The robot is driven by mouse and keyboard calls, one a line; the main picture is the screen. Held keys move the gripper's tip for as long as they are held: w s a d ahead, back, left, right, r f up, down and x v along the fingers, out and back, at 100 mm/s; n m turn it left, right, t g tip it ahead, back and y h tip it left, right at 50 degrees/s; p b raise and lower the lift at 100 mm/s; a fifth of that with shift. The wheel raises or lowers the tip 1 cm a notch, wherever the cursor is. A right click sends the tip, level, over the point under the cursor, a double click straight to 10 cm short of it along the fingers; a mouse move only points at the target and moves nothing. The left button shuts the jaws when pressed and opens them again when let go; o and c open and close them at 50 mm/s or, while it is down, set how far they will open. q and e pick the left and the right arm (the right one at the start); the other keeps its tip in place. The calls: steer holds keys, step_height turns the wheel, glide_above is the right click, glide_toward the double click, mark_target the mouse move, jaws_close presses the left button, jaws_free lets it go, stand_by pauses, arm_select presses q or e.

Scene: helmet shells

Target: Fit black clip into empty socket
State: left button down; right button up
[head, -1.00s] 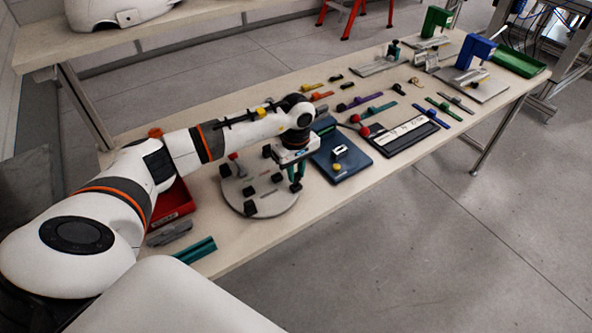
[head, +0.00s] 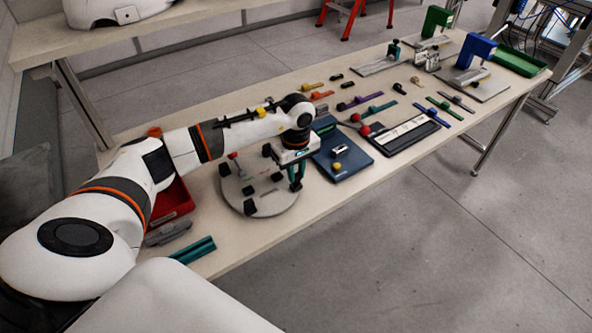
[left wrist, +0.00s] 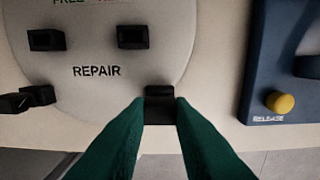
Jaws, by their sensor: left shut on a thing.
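My left gripper (head: 297,182) is at the right rim of a round grey disc (head: 262,207) on the table. In the left wrist view its two green fingers (left wrist: 160,104) are shut on a black clip (left wrist: 160,91) at the disc's edge, below the word REPAIR. Whether the clip is seated in a socket or just above the disc, I cannot tell. Several other black pieces stand on the disc, including two blocks in the wrist view, one on the left (left wrist: 46,40) and one in the middle (left wrist: 132,37). I cannot make out an empty socket. My right gripper is not in view.
A dark blue box (head: 343,168) with a yellow knob (head: 337,166) stands close right of the disc; the wrist view reads RELEASE by the knob (left wrist: 280,102). A red bin (head: 174,203) and a teal rail (head: 195,250) lie left. Coloured parts and stands fill the far table.

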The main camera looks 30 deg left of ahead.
mark_target(296, 175)
arm_select(q)
steer(key=shift+f+b, duration=0.75)
steer(key=shift+f, duration=0.15)
steer(key=c, duration=1.2)
jaws_free()
steer(key=shift+r, duration=0.1)
step_height(296, 175, up, 12)
steer(key=shift+f+b, duration=0.1)
steer(key=shift+b, duration=0.6)
